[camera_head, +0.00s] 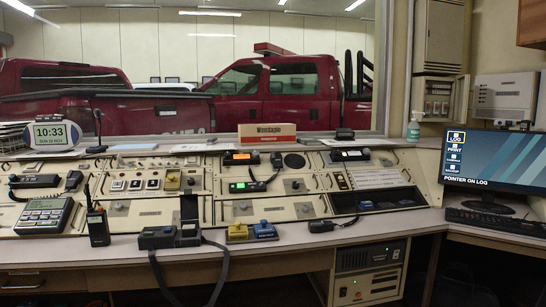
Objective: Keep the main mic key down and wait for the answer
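Neither of my grippers shows in the head view. A thin black gooseneck microphone (98,131) stands upright on the console's upper ledge at the left, with a dark base. No mic key can be told for certain by a label. A yellow block-like unit (237,232) and a blue one (265,230) sit side by side at the console's front edge; I cannot tell what they are. Small corded hand units, such as a black one (321,226), lie on the console. Nothing is seen pressing any key.
A dark case with straps (158,238) lies at the front edge, its straps hanging down. A handheld radio (97,226) and a desk phone (45,215) stand at the left. A monitor (490,168) reading "POINTER ON LOG" is at the right. The front desk strip right of centre is clear.

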